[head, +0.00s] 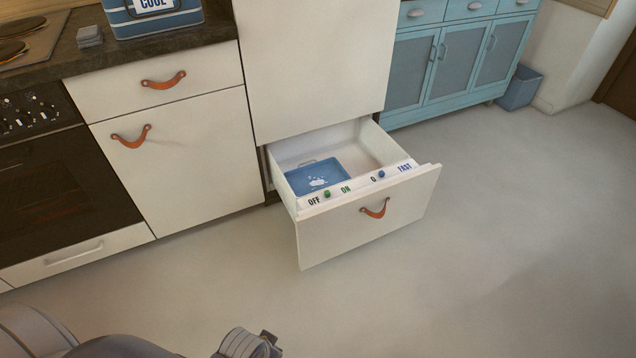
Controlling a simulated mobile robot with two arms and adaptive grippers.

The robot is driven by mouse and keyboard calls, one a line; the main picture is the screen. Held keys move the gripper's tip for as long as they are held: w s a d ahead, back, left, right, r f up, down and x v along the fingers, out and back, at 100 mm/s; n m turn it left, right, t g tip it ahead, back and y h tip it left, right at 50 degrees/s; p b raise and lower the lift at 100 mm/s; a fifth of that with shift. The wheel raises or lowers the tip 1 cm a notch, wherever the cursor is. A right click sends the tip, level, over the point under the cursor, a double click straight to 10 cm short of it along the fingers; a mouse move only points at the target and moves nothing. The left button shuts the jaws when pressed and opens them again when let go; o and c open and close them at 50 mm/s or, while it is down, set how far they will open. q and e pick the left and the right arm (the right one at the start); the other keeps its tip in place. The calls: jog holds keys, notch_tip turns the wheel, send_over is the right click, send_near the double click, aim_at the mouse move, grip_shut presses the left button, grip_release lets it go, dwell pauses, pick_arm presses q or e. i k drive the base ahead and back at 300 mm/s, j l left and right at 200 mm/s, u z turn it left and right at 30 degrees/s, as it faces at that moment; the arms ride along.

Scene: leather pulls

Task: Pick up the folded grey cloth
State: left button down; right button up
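The folded grey cloth (89,37) lies as a small stack on the dark countertop (160,47), between the hob and a blue striped box. My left arm comes in at the bottom left of the head view. What seems to be part of my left gripper (250,343) shows at the bottom edge, low over the floor and far from the cloth. Its fingertips are cut off, so I cannot tell if it is open. My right gripper is not in view.
A low drawer (420,199) stands pulled out into the room, with a blue item (313,176) inside. A striped box (150,22) stands close to the right of the cloth. The hob (35,42) is at left, above the oven (55,190). The floor in front is clear.

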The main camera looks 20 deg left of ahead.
aim_at(87, 37)
jog(key=u, duration=1.7)
